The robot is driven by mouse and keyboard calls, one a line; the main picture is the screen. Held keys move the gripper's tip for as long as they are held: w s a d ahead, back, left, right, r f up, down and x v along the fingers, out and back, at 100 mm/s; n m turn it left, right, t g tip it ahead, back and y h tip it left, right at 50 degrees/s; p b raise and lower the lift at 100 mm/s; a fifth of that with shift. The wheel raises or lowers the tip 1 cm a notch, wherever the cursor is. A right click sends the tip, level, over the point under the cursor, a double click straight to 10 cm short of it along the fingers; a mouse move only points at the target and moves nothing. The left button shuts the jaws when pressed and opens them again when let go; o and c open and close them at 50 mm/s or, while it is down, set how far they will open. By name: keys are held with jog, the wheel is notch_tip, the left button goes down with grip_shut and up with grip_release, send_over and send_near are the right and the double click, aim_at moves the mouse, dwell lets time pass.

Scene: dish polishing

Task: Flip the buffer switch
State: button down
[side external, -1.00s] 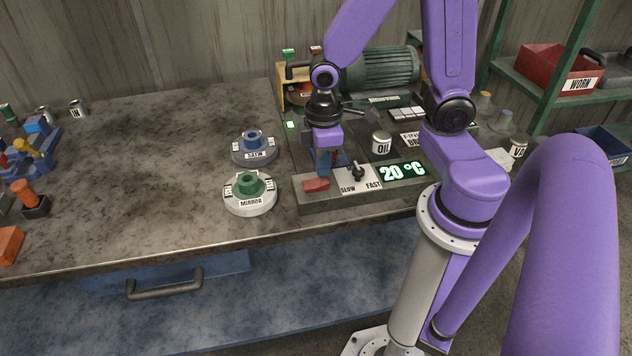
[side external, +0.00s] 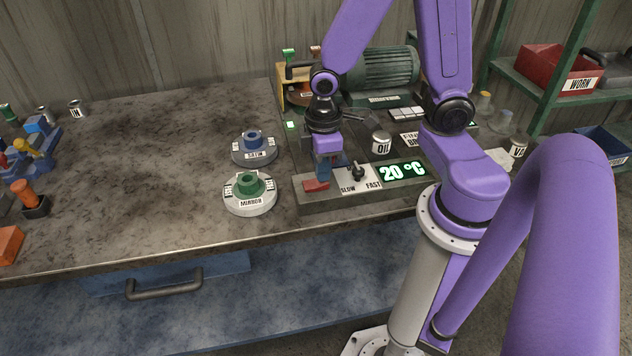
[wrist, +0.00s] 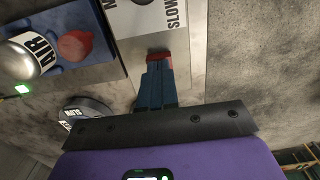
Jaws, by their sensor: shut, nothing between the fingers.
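The red buffer switch (side external: 316,185) is at the left end of the grey control strip (side external: 345,198), left of the SLOW–FAST dial (side external: 358,173). My gripper (side external: 323,174) points down with its blue fingers shut and empty. Its fingertips are right at the switch and partly cover it. In the wrist view the shut fingers (wrist: 156,75) reach the red switch (wrist: 158,58), of which only an edge shows. I cannot tell whether they touch or which way the switch is tilted.
The display (side external: 403,172) reading 20 °C is right of the dial. The MIRROR wheel (side external: 250,203) and SATIN wheel (side external: 254,154) lie to the left. The bench's middle left is clear.

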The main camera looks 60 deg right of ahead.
jog(key=shift+f, duration=0.4)
jog(key=shift+r, duration=3.55)
jog(key=shift+s, duration=0.1)
jog(key=shift+s+a+r, duration=0.1)
jog(key=shift+s+a, duration=0.15)
jog(key=shift+s, duration=0.05)
jog(key=s+a+r+n, duration=0.2)
jog(key=s+r+n, duration=0.1)
jog(key=s, duration=0.8)
jog(key=shift+a+r+n, duration=0.2)
jog(key=shift+a+n, duration=0.1)
jog(key=shift+a, duration=0.05)
